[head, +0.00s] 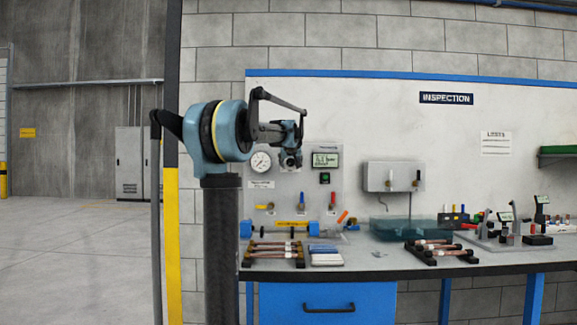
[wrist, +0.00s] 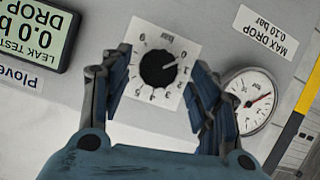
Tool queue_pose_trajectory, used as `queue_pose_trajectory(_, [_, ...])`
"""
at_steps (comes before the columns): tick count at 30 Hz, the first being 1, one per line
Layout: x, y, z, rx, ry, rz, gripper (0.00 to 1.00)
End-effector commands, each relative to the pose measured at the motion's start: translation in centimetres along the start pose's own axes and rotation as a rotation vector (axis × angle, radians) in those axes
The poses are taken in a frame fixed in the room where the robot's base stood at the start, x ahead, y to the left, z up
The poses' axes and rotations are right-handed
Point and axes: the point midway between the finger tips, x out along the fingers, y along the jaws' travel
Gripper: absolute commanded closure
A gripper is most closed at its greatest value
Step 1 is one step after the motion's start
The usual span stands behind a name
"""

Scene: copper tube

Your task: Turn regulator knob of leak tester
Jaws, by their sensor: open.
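The regulator knob (wrist: 158,70) of the leak tester is a black round knob on a white scale plate (wrist: 178,36), seen in the wrist view, with its white pointer mark near 0. My gripper (wrist: 160,72) is open, with one blue-grey finger on each side of the knob. I cannot tell whether the fingertips touch the panel.
A pressure gauge (wrist: 251,101) and the leak test display (wrist: 36,30) flank the knob. Several coloured valve handles (head: 332,200) sit lower on the panel. Copper tubes on a black rack (head: 273,251) lie on the bench below. A wall box (head: 393,177) hangs to the right.

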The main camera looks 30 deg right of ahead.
Motion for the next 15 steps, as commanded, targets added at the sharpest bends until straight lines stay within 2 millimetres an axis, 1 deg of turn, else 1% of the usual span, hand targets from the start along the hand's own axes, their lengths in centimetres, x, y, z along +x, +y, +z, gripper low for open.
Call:
queue_pose_trajectory(1, [0.6,0.0,0.0,-0.001,0.000,0.000,0.44])
queue_pose_trajectory(3, [1.2,0.0,0.0,-0.001,0.000,0.000,0.44])
queue_pose_trajectory(6, [1.7,0.0,0.0,0.000,0.000,0.000,0.44])
queue_pose_trajectory(15, [2.1,0.0,0.0,0.000,0.000,0.000,0.44])
